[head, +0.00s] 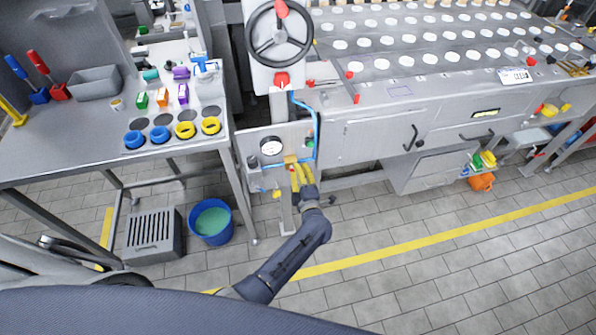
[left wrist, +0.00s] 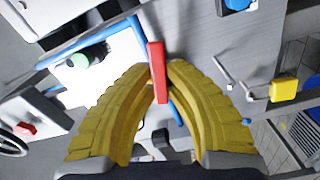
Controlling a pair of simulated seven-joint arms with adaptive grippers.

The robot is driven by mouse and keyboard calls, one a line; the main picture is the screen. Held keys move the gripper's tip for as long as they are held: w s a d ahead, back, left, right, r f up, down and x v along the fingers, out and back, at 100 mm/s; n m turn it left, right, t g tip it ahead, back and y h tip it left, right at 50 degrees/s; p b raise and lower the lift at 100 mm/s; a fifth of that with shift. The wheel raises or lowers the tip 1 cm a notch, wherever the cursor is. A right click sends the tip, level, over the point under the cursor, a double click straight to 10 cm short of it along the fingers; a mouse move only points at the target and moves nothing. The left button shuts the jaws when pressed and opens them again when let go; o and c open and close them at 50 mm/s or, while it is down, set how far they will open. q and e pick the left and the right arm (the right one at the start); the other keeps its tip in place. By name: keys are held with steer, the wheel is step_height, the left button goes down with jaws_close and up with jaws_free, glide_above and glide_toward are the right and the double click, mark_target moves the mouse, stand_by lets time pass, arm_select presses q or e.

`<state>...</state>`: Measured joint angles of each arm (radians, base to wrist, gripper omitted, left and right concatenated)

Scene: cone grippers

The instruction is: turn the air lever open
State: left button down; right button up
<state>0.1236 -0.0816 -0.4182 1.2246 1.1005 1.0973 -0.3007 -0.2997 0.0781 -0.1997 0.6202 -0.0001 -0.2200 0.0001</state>
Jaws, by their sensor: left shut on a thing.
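The air lever is a red bar (left wrist: 157,70) between my yellow fingertips in the left wrist view. It lies over a blue air pipe (left wrist: 137,27), at a small angle to it. My left gripper (head: 302,177) is at the lower right of the grey panel (head: 292,133) in the head view. In the left wrist view its fingers (left wrist: 157,75) are closed in on the red lever from both sides. The fingers cover the lever in the head view. My right gripper is not in view.
A round gauge (head: 271,146) sits on the panel left of the gripper. Above is a handwheel (head: 279,34). A workbench (head: 60,150) with coloured rings stands at left, a blue bucket (head: 210,222) below it. Tiled floor in front is mostly clear.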

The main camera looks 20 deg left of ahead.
arm_select(q)
steer(key=shift+r+n, duration=0.3)
steer(key=shift+n, duration=1.1)
steer(key=c, duration=1.4)
jaws_free()
steer(key=v, duration=0.7)
steer(key=shift+s, duration=0.2)
steer(key=shift+d, duration=0.1)
